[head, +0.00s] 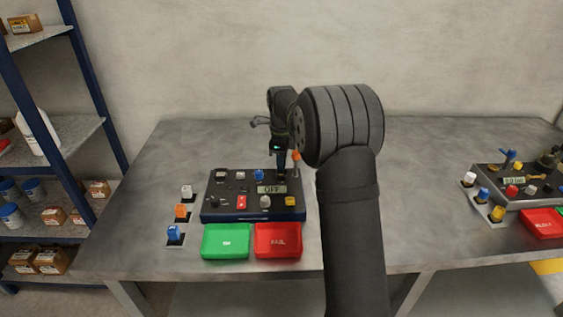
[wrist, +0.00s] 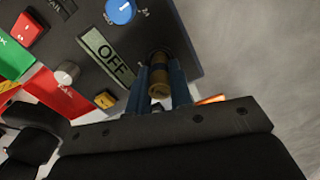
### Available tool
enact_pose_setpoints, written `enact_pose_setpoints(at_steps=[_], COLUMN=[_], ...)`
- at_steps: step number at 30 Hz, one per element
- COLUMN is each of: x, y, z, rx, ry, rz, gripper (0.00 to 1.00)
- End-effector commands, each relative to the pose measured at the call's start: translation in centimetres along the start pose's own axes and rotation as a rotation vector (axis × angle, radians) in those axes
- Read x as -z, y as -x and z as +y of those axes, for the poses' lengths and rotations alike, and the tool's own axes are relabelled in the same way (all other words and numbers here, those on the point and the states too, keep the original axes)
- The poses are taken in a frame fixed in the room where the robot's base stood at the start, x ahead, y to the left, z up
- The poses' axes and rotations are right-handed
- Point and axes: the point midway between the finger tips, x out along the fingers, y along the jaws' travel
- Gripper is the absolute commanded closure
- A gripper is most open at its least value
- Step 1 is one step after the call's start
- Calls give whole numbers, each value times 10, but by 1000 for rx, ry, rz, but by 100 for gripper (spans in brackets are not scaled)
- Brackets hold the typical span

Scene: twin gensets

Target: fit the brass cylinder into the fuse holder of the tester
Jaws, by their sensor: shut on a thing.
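The tester (head: 215,213) is a dark blue-edged box on the bench, with a panel display reading OFF; its panel also shows in the wrist view (wrist: 85,18). My gripper (head: 281,172) is over its back right part, pointing down. In the wrist view my gripper (wrist: 160,88) has its two blue fingers shut on the brass cylinder (wrist: 160,78), one on each side. The far end of the cylinder is at a dark round spot on the panel beside the display. I cannot tell whether it is inside the fuse holder or just above it. The head view hides the cylinder.
A green tray (head: 226,241) and a red FAIL tray (head: 278,240) lie in front of the tester. White, orange and blue switches stand to its left. An orange-tipped part (head: 296,156) is close to my gripper. A second panel (head: 515,183) stands far right.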

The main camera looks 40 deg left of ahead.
Motion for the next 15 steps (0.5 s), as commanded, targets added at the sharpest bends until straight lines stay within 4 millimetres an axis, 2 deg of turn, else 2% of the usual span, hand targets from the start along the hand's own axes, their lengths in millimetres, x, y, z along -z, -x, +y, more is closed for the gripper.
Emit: enact_pose_setpoints(at_steps=[15], x=[0], y=[-8], z=[0], rx=[-1], ry=[0], rz=[0], gripper=[100])
